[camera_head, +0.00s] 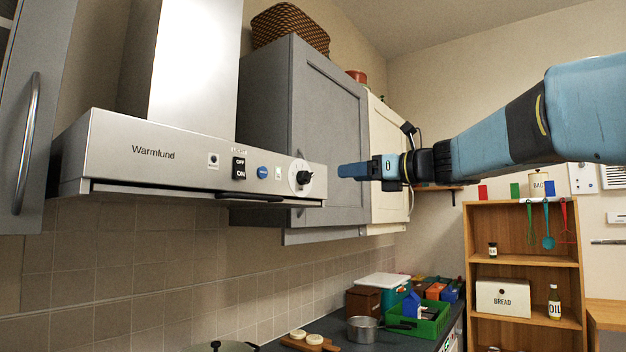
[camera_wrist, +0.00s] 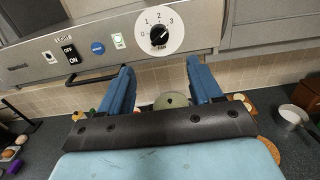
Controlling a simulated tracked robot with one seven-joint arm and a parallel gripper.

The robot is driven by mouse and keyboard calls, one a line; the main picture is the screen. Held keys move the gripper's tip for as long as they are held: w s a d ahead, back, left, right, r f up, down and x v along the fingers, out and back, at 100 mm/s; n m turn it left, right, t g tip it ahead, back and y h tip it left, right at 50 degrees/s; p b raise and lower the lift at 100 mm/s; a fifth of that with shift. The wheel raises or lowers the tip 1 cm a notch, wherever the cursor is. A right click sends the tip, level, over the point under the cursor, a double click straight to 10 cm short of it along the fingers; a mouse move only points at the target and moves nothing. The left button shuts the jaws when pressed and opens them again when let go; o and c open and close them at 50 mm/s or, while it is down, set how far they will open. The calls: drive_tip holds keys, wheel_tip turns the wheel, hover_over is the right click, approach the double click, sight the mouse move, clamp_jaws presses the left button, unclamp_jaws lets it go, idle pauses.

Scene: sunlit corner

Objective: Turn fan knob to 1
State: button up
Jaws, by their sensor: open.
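The fan knob is black and sits on a round white dial on the range hood's front panel. The knob (camera_head: 305,178) is at the panel's right end in the head view. In the wrist view the knob (camera_wrist: 158,36) is at the top centre, with numbers around its upper side and a label below. Its exact setting is too small to tell. My gripper (camera_head: 340,171) is to the right of the knob, apart from it. In the wrist view its two blue fingers (camera_wrist: 162,67) are spread, empty, and below the dial.
The hood panel (camera_head: 135,148) also carries an ON/OFF light switch (camera_head: 239,168), a blue button (camera_head: 262,172) and a handle bar (camera_wrist: 92,77) below. Grey cabinets (camera_head: 330,110) stand behind. A pot (camera_head: 363,329) and a green crate (camera_head: 428,322) are on the counter below.

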sight(306, 177)
drive_tip(key=x, duration=1.2)
drive_tip(key=shift+w+a, duration=0.2)
drive_tip(key=shift+a, duration=0.1)
drive_tip(key=shift+c, duration=0.4)
drive_tip(key=c, duration=1)
drive_tip(key=shift+o, duration=0.2)
drive_tip(key=shift+n, duration=0.4)
drive_tip(key=shift+w+f+n, duration=0.1)
drive_tip(key=shift+f+n, duration=0.05)
drive_tip(key=shift+n, duration=8.25)
